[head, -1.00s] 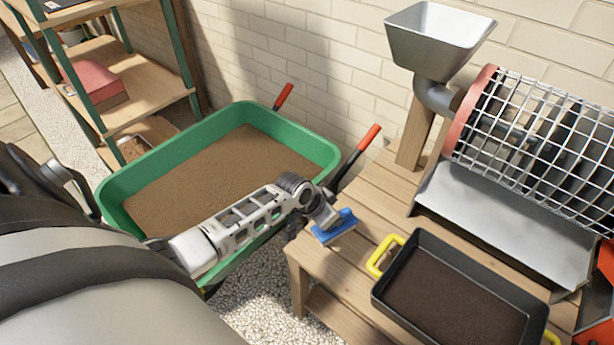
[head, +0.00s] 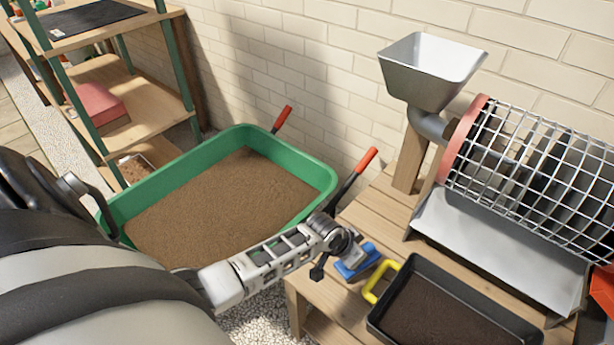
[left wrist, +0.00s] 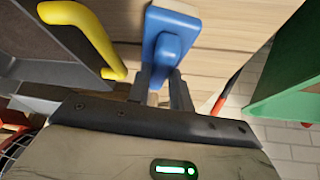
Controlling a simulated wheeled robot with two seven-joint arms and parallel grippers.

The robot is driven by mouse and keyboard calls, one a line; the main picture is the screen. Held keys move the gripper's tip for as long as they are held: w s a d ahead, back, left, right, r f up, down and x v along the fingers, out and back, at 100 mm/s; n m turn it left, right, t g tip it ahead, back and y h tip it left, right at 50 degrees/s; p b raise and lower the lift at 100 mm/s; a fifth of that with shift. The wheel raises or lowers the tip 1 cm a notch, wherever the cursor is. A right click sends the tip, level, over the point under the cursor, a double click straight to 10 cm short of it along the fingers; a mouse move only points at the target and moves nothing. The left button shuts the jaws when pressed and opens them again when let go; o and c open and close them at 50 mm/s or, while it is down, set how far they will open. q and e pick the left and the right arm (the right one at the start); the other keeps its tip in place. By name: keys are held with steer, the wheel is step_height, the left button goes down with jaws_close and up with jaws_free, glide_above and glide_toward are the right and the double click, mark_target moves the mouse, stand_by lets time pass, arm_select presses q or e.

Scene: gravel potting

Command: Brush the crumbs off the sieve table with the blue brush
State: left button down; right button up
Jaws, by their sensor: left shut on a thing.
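The blue brush (head: 357,262) is in my left gripper (head: 345,250), low over the front left part of the wooden sieve table (head: 375,213). In the left wrist view, the left gripper (left wrist: 160,90) is shut on the raised grip of the blue brush (left wrist: 171,38), whose pale bristle edge shows over the planks. I cannot tell whether the bristles touch the wood. No crumbs can be made out on the visible planks. My right gripper is not in view.
A black tray of soil (head: 400,262) with yellow handles (head: 381,280) stands close right of the brush. The sieve drum (head: 535,165) and its metal chute (head: 500,245) are behind. A green wheelbarrow (head: 150,185) full of soil is left of the table. A shelf (head: 125,85) stands back left.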

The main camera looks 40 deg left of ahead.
arm_select(q)
steer(key=shift+w+a, duration=0.25)
steer(key=shift+a, duration=0.15)
steer(key=shift+s+a, duration=0.1)
steer(key=shift+a, duration=2.6)
steer(key=shift+a+b, duration=0.95)
steer(key=shift+a, duration=1.7)
step_height(320, 180, up, 8)
steer(key=p, duration=0.7)
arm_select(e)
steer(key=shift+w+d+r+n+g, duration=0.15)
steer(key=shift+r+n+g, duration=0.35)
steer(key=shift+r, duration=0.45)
arm_select(q)
steer(key=shift+r, duration=0.1)
